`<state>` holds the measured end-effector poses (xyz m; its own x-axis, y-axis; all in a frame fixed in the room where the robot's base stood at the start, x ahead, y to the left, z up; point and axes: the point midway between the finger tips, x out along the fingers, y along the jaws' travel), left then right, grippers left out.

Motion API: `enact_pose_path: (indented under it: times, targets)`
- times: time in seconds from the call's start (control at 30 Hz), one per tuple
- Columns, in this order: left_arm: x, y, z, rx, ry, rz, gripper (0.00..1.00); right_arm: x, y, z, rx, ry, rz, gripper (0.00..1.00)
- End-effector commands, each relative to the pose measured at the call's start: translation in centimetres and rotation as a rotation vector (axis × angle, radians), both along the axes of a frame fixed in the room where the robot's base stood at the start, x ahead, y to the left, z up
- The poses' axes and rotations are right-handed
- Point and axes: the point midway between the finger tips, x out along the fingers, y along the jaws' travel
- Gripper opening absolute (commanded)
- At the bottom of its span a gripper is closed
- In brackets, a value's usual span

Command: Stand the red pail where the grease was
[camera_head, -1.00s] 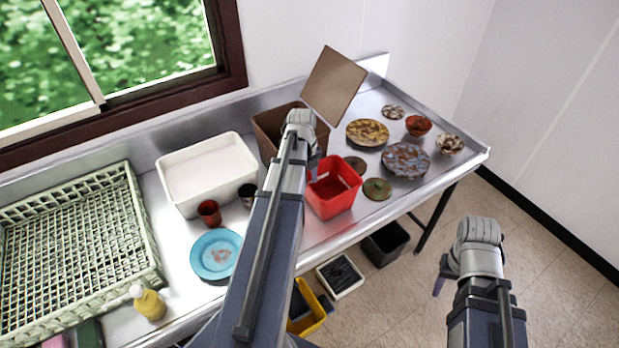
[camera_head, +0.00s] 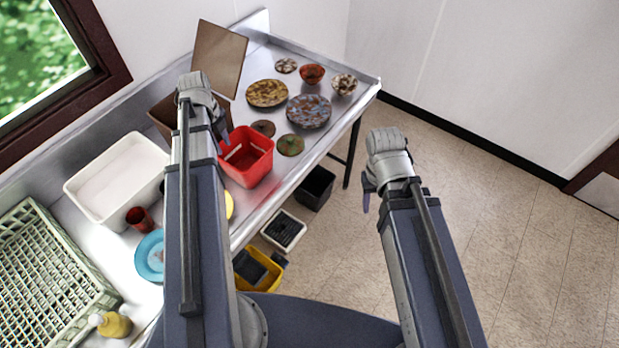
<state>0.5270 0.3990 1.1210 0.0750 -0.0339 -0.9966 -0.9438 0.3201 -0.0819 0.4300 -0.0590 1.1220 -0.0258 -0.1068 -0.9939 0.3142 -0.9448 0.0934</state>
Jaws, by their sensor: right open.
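The red pail (camera_head: 246,166), square and open-topped, stands upright on the steel counter near its front edge. My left gripper (camera_head: 220,128) is at the pail's back-left rim, its fingers pointing down. My arm hides part of it, so I cannot tell whether it is open, shut, or touching the rim. My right gripper (camera_head: 368,190) is open and empty over the floor, to the right of the counter. I cannot make out any grease by name.
A brown box (camera_head: 163,115) with a raised board (camera_head: 219,58) stands behind my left gripper. Soiled plates (camera_head: 308,111) and bowls (camera_head: 312,74) lie right of it. A white tub (camera_head: 118,180) is at left. Black (camera_head: 315,187), white-rimmed (camera_head: 284,230) and yellow (camera_head: 259,271) bins stand on the floor.

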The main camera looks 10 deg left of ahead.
Motion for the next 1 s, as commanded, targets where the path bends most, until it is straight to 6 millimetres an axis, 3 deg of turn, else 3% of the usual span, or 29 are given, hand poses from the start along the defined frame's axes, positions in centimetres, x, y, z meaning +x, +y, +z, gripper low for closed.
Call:
enact_pose_path:
  times: [0.27, 0.4, 0.6, 0.8, 1.0]
  targets:
    - [-0.4, -12.8, 0.0, -0.002, 0.063, 0.449, 0.33, 0.0, 0.0, 0.0, 0.0, 0.0, 0.0, 0.5]
    - [-1.8, -19.0, -0.1, 0.015, 0.083, 0.72, 0.33, 0.0, 0.0, 0.0, 0.0, 0.0, 0.0, 0.5]
    - [-5.0, -26.8, 0.0, 0.046, 0.079, 1.101, 0.33, 0.0, 0.0, 0.0, 0.0, 0.0, 0.0, 0.5]
    - [-8.1, -31.7, 0.0, 0.065, 0.048, 1.405, 0.33, 0.0, 0.0, 0.0, 0.0, 0.0, 0.0, 0.5]
    - [-9.6, -33.7, 0.1, 0.071, 0.025, 1.556, 0.33, 0.0, 0.0, 0.0, 0.0, 0.0, 0.0, 0.5]
